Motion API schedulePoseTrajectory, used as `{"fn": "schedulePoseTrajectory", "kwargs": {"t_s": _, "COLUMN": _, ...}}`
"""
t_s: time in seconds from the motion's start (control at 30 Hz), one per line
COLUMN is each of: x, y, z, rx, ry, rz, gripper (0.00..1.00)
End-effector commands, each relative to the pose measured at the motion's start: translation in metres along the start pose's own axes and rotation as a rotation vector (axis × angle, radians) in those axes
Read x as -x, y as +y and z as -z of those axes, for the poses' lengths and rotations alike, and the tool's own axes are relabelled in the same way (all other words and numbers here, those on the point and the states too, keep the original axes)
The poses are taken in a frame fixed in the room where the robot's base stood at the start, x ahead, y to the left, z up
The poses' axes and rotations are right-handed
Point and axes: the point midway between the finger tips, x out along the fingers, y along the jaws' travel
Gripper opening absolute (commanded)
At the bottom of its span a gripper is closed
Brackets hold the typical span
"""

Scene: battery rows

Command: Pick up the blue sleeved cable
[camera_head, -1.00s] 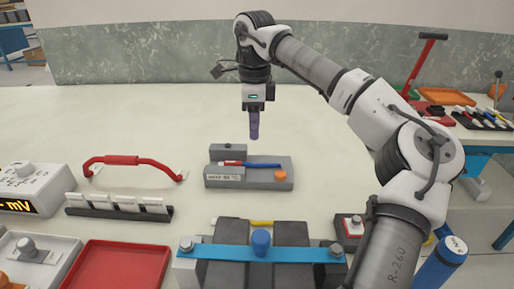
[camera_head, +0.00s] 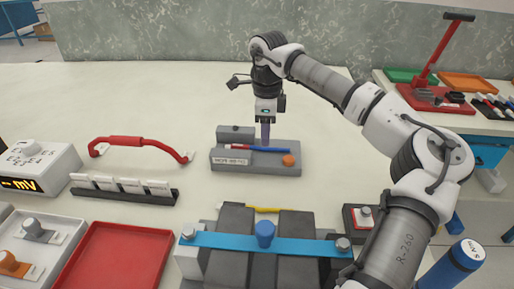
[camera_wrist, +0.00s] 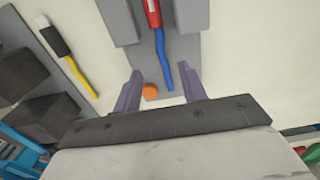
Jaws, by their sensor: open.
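The blue sleeved cable (camera_head: 272,149) lies across a grey stand (camera_head: 228,170), with a red piece with a white band at its left end. In the wrist view the blue cable (camera_wrist: 161,60) runs lengthwise between the fingers, its blue end toward my gripper. My gripper (camera_head: 265,138) points down just above the stand and the cable. In the wrist view its two purple fingers (camera_wrist: 160,88) are apart, with nothing held between them. Whether either finger touches the cable cannot be told.
An orange knob (camera_head: 288,160) is on the stand near the cable's blue end. A grey block (camera_head: 236,133) rises at the stand's back left. A yellow cable (camera_head: 262,209) and the blue bar (camera_head: 215,240) over dark blocks lie in front. A red handle (camera_head: 135,143) stands left.

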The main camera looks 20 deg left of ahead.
Motion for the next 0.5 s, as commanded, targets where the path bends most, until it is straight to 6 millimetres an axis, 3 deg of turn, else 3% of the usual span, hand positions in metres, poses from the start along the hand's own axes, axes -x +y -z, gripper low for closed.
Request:
{"fn": "schedulePoseTrajectory", "kwargs": {"t_s": 0.3, "x": -0.043, "y": -0.005, "z": -0.002, "rx": 0.001, "ry": -0.002, "rz": -0.003, "gripper": 0.42}}
{"fn": "schedulePoseTrajectory", "kwargs": {"t_s": 0.5, "x": -0.046, "y": -0.005, "z": -0.002, "rx": 0.001, "ry": 0.0, "rz": 0.0, "gripper": 0.42}}
